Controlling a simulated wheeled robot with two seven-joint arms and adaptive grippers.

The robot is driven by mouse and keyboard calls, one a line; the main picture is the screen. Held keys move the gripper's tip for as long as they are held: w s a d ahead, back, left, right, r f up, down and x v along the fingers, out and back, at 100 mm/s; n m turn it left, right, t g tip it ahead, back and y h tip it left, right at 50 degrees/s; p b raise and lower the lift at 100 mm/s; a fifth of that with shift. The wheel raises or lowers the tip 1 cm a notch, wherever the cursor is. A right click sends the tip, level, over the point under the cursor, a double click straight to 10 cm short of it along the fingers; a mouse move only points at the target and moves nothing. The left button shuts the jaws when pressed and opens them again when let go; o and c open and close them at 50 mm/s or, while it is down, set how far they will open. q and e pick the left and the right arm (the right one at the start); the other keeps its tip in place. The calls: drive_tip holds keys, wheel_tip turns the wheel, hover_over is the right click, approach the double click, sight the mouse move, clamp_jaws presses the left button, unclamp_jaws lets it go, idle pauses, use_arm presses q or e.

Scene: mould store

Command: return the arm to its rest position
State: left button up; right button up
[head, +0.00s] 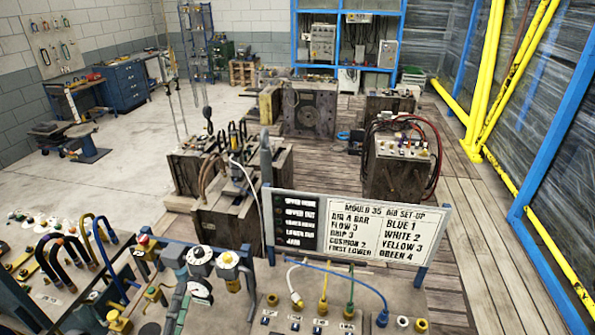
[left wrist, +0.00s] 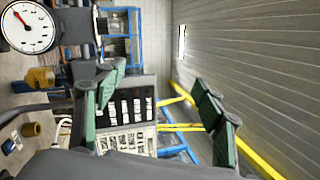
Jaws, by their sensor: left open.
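My left gripper (left wrist: 160,105) is open and empty in the left wrist view. Its two green-padded fingers stand wide apart, with a sign board (left wrist: 128,115) seen beyond the gap between them. In the head view the left gripper is hard to tell from the fittings at the bottom left. The sign board also shows in the head view (head: 375,235), upright on blue posts behind the front panel. My right gripper is in neither view.
A panel with coloured hoses (head: 340,268) and brass fittings fills the front. A gauge (left wrist: 28,28) is close to my left wrist camera. Wooden-sided moulds (head: 240,210) stand behind the sign. A yellow rail (head: 485,85) runs along the right. The plank floor at right is clear.

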use_arm(q)
drive_tip(key=s+a+f+n+g+y, duration=0.4)
drive_tip(key=a+f+n+g, duration=0.1)
drive_tip(key=a+f+n, duration=0.3)
drive_tip(key=s+a+f+n+g+y, duration=0.35)
drive_tip(key=a+f+n, duration=0.25)
drive_tip(key=f+n, duration=0.3)
drive_tip(key=s+d+f+n+g+h, duration=0.2)
drive_tip(key=s+d+f+g, duration=0.2)
drive_tip(key=s+f, duration=0.4)
drive_tip(key=s+d+f+n+g+h, duration=0.25)
drive_tip(key=s+f+g, duration=0.25)
drive_tip(key=s+f, duration=0.35)
wheel_tip(320, 180, down, 28)
drive_tip(key=d+g+h, duration=0.1)
drive_tip(key=d, duration=0.1)
drive_tip(key=s+f+m+g, duration=0.1)
drive_tip(key=s+f, duration=1.9)
drive_tip(key=shift+s+d, duration=0.35)
